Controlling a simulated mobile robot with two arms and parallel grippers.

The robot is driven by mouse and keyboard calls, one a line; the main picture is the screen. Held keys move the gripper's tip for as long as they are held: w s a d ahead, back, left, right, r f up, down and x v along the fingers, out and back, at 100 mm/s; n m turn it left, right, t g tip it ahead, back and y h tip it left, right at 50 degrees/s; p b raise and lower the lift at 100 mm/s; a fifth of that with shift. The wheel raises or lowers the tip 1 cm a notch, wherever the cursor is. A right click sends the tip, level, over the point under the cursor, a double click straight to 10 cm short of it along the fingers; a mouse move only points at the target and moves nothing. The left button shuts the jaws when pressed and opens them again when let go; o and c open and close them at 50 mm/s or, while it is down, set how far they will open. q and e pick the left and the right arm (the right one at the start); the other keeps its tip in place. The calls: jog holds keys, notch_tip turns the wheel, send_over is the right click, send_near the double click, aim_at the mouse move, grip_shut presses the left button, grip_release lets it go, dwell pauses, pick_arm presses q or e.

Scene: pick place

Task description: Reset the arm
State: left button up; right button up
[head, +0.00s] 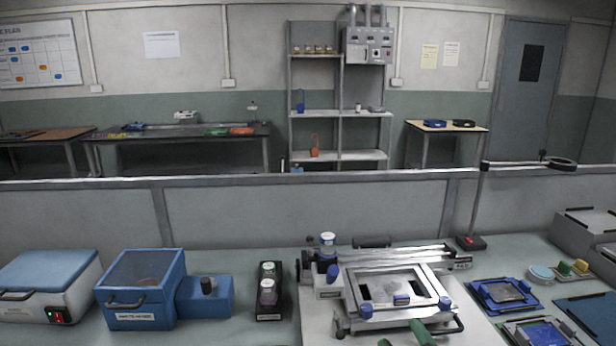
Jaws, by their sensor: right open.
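Two green finger-like tips, which I take to be my right gripper (402,338), show at the bottom edge, right of centre. They stand apart with nothing seen between them. They overlap the front edge of a white framed bench device (405,274) with blue knobs; whether they touch it I cannot tell. The rest of this gripper and its arm are out of view. My left gripper is not in view.
A blue lidded box (142,285), a white box with a blue lid (45,285) and a black holder (268,307) stand on the left. Blue trays (503,294) lie on the right. A low partition (300,210) runs behind the bench.

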jog(key=s+d+f+m+g+h, duration=0.5)
jog(key=s+f+m+g, duration=0.25)
jog(key=f, duration=0.45)
jog(key=s+f+m+g+y, duration=0.1)
jog(key=s+f+g, duration=0.3)
jog(key=s, duration=0.4)
jog(key=s+f+m+g, duration=0.1)
jog(key=s+f+g, duration=0.4)
jog(key=s, duration=0.3)
notch_tip(320, 180, down, 24)
jog(key=g, duration=0.1)
jog(key=s+d+f+g, duration=0.1)
jog(key=s+d+f, duration=0.2)
jog(key=s+f, duration=1.4)
